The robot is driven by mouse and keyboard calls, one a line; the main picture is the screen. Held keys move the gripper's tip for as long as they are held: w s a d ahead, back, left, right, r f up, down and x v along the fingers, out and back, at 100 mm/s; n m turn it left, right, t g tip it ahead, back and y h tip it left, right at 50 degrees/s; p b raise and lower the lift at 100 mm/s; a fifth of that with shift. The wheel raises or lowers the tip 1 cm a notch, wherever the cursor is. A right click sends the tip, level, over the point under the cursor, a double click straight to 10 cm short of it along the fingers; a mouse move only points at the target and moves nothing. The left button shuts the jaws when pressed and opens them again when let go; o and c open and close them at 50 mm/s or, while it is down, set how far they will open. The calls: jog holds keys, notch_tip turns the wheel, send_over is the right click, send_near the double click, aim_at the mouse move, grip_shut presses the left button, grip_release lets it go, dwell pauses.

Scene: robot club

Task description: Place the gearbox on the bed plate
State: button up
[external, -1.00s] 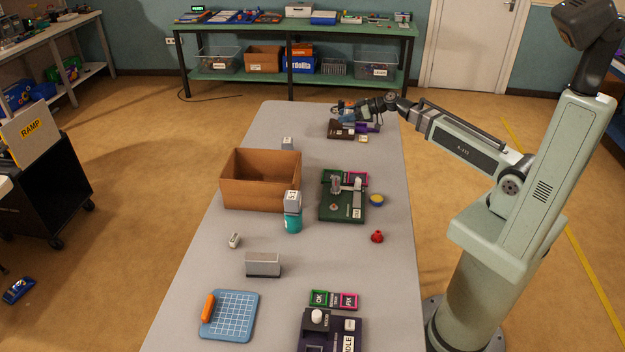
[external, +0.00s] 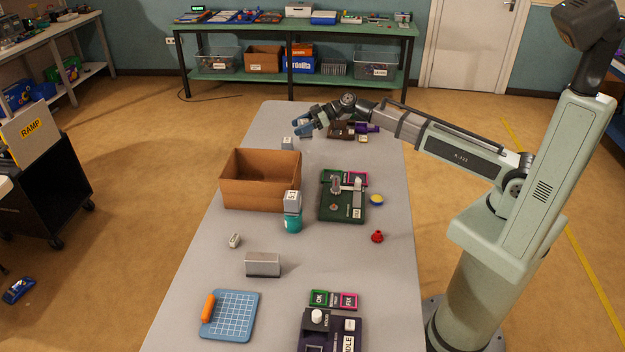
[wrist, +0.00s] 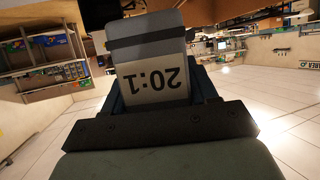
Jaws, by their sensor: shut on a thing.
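My gripper (external: 303,124) is near the far end of the grey table, above the tabletop. In the wrist view it is shut on a grey gearbox (wrist: 155,72) with a white label reading 20:1, upside down in that picture. In the external view the held gearbox is too small to make out clearly. A green plate (external: 330,210) with grey parts mounted on it lies mid-table. A dark purple unit (external: 315,343) is at the near end and a brown one (external: 338,133) at the far end; I cannot tell which is the bed plate.
An open cardboard box (external: 258,195) stands left of the green plate. A small grey block (external: 287,143) stands near my gripper. A red knob (external: 377,237) and yellow-blue disc (external: 376,199) lie right.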

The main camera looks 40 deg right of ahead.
jog(key=s+a+n+g+y, duration=0.1)
jog(key=s+a+n+g, duration=0.15)
jog(key=a, duration=0.75)
jog(key=s+a+n+g, duration=0.1)
jog(key=s+a, duration=0.3)
jog(key=a, duration=0.6)
jog(key=n+g, duration=0.6)
jog(key=g, duration=0.2)
send_over(223, 328)
notch_tip(223, 328, down, 4)
jog(key=shift+h, duration=0.3)
jog(key=shift+f, duration=5.6)
jog(key=shift+f, duration=0.15)
jog(key=o, duration=1.2)
